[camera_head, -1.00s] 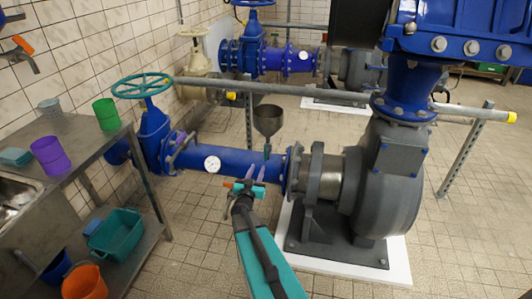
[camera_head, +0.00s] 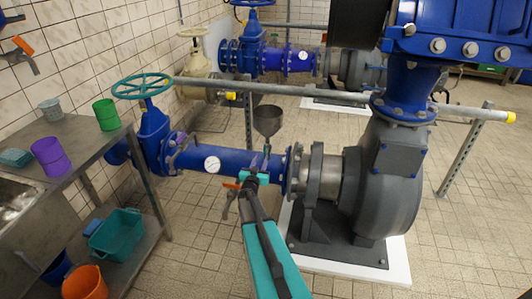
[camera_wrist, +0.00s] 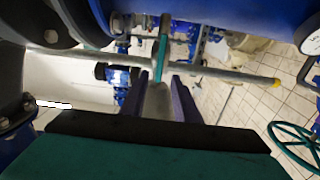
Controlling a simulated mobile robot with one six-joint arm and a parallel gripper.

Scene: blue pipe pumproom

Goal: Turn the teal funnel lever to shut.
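The dark grey funnel (camera_head: 268,121) stands above the blue pipe near the pump flange. The teal lever (camera_wrist: 161,48) shows in the wrist view as a narrow upright strip, in line with the gap between my fingers. My gripper (camera_wrist: 157,78) is open, with one purple finger on each side of that gap. No contact with the lever can be made out. In the head view my gripper (camera_head: 259,160) is at the pipe just below the funnel, and my arm hides part of the pipe there.
The blue pipe (camera_head: 228,163) carries a white gauge (camera_head: 212,164). An orange-handled tap (camera_head: 231,186) is just left of my gripper. The grey pump (camera_head: 382,180) stands to the right. A steel bench (camera_head: 82,138) with cups is at left. The tiled floor is clear in front.

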